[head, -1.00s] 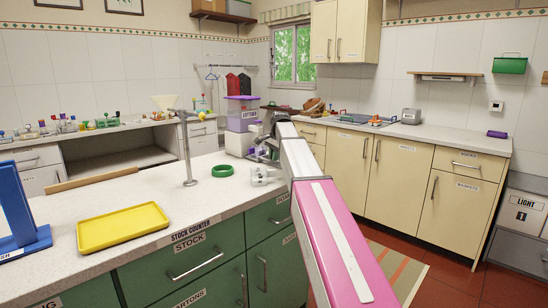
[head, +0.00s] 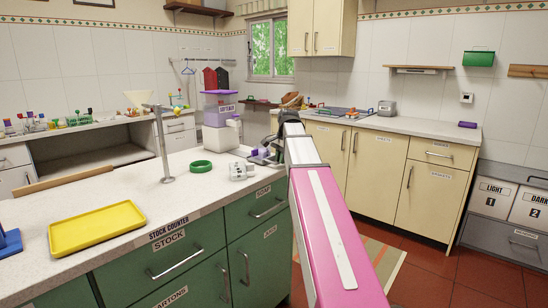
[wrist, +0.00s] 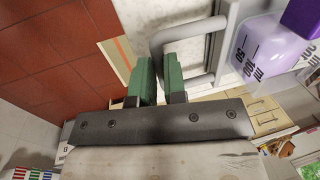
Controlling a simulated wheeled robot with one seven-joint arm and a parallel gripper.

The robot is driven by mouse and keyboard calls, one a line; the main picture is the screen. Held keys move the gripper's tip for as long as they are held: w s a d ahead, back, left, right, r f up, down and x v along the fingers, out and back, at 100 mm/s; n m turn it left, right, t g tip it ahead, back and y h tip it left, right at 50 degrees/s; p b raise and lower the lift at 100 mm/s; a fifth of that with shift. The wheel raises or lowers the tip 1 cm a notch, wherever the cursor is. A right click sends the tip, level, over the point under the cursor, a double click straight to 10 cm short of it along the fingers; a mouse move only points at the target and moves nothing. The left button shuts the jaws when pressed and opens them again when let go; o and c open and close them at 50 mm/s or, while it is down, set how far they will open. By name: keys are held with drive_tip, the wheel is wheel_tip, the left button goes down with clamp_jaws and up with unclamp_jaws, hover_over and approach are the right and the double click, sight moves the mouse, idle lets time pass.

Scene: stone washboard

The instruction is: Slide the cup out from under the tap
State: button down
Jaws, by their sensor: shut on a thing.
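The cup (wrist: 258,50) shows at the upper right of the wrist view. It is clear with millilitre marks and lavender contents, and its pale loop handle (wrist: 203,83) reaches toward my gripper (wrist: 160,62). My green fingers are shut on that handle. In the head view, my gripper (head: 262,154) is at the counter's far right edge, right of the softener dispenser (head: 221,106) with its purple lid. The arm hides most of the cup there. A darker purple part (wrist: 302,18), perhaps the tap, shows beside the cup; I cannot tell whether the cup is clear of it.
A white device (head: 241,171) and a green ring (head: 201,167) sit on the stock counter (head: 130,190) near the gripper. A metal post (head: 163,145) stands farther left, and a yellow tray (head: 97,228) lies in front. Red floor lies open right of the counter.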

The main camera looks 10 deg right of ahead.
drive_tip(key=shift+s+d, duration=0.2)
drive_tip(key=shift+s, duration=0.1)
drive_tip(key=c, duration=1.2)
unclamp_jaws()
drive_tip(key=shift+s+d, duration=0.1)
drive_tip(key=shift+o, duration=0.2)
drive_tip(key=shift+r, duration=0.1)
drive_tip(key=shift+r, duration=0.35)
wheel_tip(320, 180, up, 10)
drive_tip(key=s+d, duration=0.1)
drive_tip(key=shift+s+f, duration=0.15)
drive_tip(key=shift+s, duration=0.15)
